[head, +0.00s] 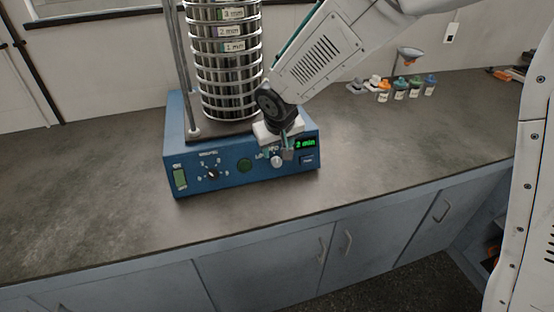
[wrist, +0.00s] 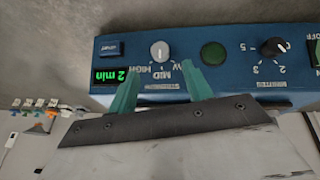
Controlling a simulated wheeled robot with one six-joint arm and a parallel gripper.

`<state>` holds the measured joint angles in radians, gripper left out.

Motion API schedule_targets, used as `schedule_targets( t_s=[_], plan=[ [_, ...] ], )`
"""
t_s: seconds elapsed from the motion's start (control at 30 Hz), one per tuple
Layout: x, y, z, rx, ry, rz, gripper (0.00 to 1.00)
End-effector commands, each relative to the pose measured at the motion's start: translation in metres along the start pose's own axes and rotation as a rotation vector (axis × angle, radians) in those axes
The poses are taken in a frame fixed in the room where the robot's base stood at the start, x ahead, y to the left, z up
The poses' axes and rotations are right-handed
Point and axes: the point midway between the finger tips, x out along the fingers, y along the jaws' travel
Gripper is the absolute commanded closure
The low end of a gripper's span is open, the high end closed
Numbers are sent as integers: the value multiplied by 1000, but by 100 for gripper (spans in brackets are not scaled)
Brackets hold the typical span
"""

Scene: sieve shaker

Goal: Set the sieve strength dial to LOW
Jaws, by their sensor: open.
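The strength dial (wrist: 160,51) is a small grey knob on the blue shaker's front panel. The wrist view shows it upside down, with HIGH, MID and a partly covered LOW printed around it. Its mark looks roughly upright, towards MID, but is too small to be sure. The dial also shows in the head view (head: 277,161), just below my gripper (head: 286,150). In the wrist view my gripper (wrist: 158,78) is open and empty. Its two teal fingers stand apart on either side of the dial's column, with the right finger covering part of LOW.
The shaker (head: 240,178) carries a sieve stack (head: 222,70) between rods. The panel also has a black numbered dial (head: 212,174), a green round button (head: 244,166), a green switch (head: 180,179) and a "2 min" display (head: 305,143). Small bottles (head: 414,87) stand back right. The left counter is clear.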

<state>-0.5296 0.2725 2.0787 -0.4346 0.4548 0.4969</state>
Motion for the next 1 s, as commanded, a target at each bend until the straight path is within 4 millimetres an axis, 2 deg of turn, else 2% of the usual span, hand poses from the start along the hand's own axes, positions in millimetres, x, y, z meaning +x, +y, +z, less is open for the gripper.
schedule_targets(
  t_s=[0.33, 0.5, 0.87, 0.97, 1.0],
  plan=[
    [52, -1, 1, -2, -4, 0, 50],
    [71, 0, 0, -1, -1, 0, 50],
    [77, -1, 0, -1, -1, -1, 50],
    [77, -1, 0, -1, -1, -1, 75],
    [77, -1, 0, -1, -1, -1, 86]
  ],
)
